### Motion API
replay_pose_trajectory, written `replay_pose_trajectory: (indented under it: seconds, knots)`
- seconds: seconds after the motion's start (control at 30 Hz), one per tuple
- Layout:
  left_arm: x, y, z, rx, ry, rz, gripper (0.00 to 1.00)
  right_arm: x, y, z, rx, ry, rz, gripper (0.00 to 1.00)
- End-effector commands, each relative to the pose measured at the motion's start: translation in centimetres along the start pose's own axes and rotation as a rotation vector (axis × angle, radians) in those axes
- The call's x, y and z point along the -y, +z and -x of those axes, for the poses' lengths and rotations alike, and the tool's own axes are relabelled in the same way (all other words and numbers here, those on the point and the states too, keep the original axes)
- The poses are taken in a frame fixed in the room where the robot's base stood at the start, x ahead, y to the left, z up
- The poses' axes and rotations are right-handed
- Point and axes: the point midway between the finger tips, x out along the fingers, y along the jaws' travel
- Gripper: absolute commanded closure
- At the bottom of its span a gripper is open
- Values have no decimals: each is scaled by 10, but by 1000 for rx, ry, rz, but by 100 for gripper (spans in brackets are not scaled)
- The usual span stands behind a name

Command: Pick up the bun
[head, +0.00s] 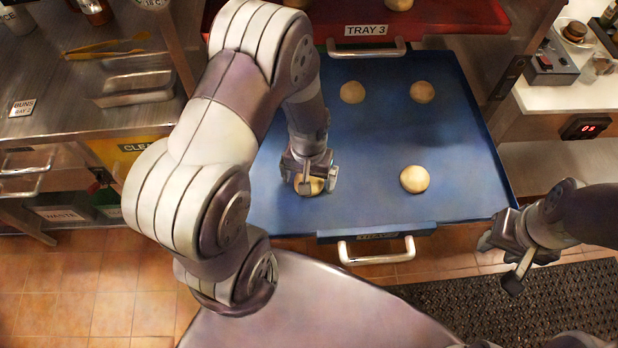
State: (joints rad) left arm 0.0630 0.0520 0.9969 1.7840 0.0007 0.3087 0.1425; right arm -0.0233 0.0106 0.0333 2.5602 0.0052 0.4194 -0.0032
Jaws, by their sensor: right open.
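A round pale bun (316,186) lies at the left front of the blue tray (375,130). My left gripper (307,177) is right over this bun, pointing down, and its fingers hide part of it. I cannot tell whether the fingers touch the bun or are shut on it. Three more buns lie apart on the tray: one front right (414,179), one back left (352,92) and one back right (422,92). My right gripper (500,262) is open and empty, off the tray's front right corner.
A red tray (450,18) labelled TRAY 3 is behind the blue one, with its handle facing me. The blue tray's front handle (376,251) sticks out over the tiled floor. A steel counter with tongs (105,46) is at left; a white counter (560,95) is at right.

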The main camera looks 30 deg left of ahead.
Motion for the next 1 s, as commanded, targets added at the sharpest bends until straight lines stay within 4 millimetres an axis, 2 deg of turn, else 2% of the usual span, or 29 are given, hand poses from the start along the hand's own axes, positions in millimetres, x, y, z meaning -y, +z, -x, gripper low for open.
replay_pose_trajectory:
  seconds: [0.1,0.13,0.2,0.3,0.67,0.77,0.9,1.0]
  knots:
    - [0,0,0,0,0,0,0,0,0,0,0,0,0,57]
    - [0,0,0,0,0,0,6,0,0,0,0,0,0,57]
    - [0,0,0,0,0,0,29,0,0,0,0,0,0,57]
    - [0,0,1,0,0,0,58,0,0,0,0,0,0,57]
    - [0,-1,5,-2,0,0,59,0,0,0,0,0,0,57]
    - [0,-1,16,-3,0,0,59,0,0,-1,0,0,0,57]
    - [0,-2,40,-5,1,0,59,0,0,-2,0,0,0,57]
    - [-10,17,53,-2,0,-5,59,0,0,-4,0,0,0,57]
